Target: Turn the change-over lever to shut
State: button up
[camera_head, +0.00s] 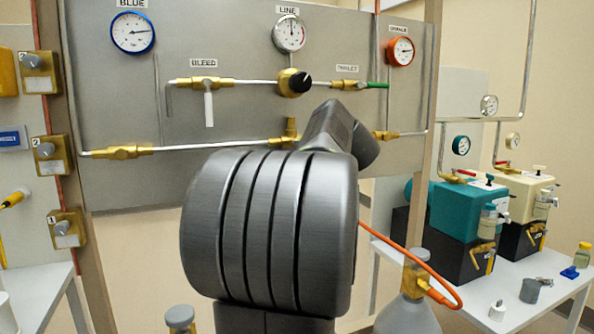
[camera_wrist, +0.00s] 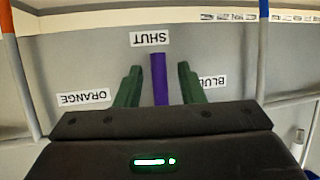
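The change-over lever is a purple bar (camera_wrist: 160,78) in the middle of the wrist view. Its visible end lies close to the SHUT label (camera_wrist: 150,38), which appears upside down. An ORANGE label (camera_wrist: 84,97) is to the left and a partly covered BLUE label (camera_wrist: 207,86) to the right. My gripper (camera_wrist: 159,69) has its green fingers on either side of the lever, with a gap on each side, so it is open and not gripping. The lever's other end is hidden by my gripper body. In the head view my arm hides the lever.
The grey panel (camera_head: 115,85) carries a blue gauge (camera_head: 132,32), a line gauge (camera_head: 289,33), an orange gauge (camera_head: 400,51) and brass-fitted pipes. An orange hose (camera_head: 405,252) hangs right of my arm. A white table (camera_head: 545,290) holds pumps at right.

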jog(key=p+v, duration=0.1)
jog(key=v, duration=1.2)
jog(key=shift+s+d+p, duration=0.3)
jog(key=shift+p, duration=0.1)
jog(key=shift+w+a, duration=0.1)
jog(key=b+x, duration=0.1)
jog(key=x, duration=1.2)
jog(key=shift+w+a+b, duration=0.25)
jog(key=shift+w+b, duration=0.05)
jog(key=shift+b, duration=0.1)
jog(key=shift+s, duration=0.1)
